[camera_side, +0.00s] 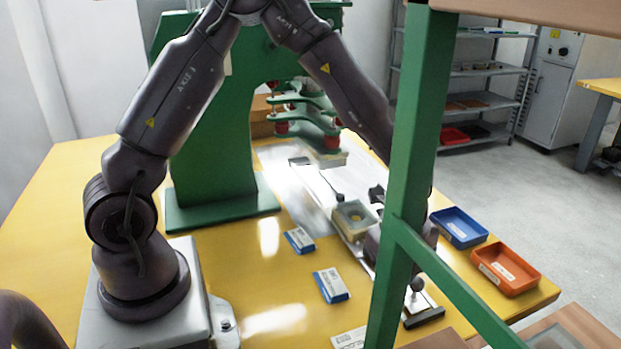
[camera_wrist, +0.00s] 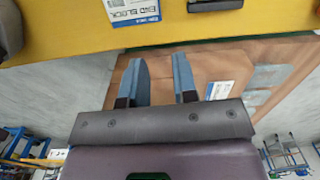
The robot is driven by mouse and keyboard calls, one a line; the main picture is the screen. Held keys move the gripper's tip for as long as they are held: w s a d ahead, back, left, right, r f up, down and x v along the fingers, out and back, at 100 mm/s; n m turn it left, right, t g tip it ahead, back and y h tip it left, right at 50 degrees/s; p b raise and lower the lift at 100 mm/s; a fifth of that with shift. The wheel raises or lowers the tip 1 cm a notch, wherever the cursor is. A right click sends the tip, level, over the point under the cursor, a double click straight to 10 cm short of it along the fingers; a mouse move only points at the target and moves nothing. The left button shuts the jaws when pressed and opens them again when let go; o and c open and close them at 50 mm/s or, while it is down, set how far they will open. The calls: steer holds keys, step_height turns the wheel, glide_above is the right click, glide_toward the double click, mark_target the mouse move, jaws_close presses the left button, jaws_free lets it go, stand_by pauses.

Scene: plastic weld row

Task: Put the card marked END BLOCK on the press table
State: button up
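The card marked END BLOCK (camera_wrist: 132,12) lies on the yellow table near its edge, at the top of the wrist view. My gripper (camera_wrist: 159,60) has its two blue fingers apart with nothing between them, and the card is beyond the fingertips. In the side view my gripper is mostly hidden behind a green post. Two blue-and-white cards (camera_side: 299,240) (camera_side: 330,286) lie on the yellow table there, with a whiter card (camera_side: 350,339) at the bottom edge. Their print is too small to read. The pale press table (camera_side: 290,178) lies beneath the green press head.
The green post (camera_side: 405,170) stands in front of my arm. A pale block with a hole (camera_side: 353,216) sits on the metal rail. A blue tray (camera_side: 458,228) and an orange tray (camera_side: 505,268) stand at right. Another card (camera_wrist: 220,90) lies on a brown surface. The left table is clear.

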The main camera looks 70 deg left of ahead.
steer(key=s+a+r+n+t, duration=0.2)
steer(key=s+a+r+n, duration=0.2)
steer(key=s+r+n, duration=0.4)
steer(key=s+a+r+n+t, duration=0.3)
steer(key=s+a+r+n, duration=0.2)
steer(key=r, duration=0.8)
steer(key=s+n, duration=0.3)
steer(key=n, duration=0.1)
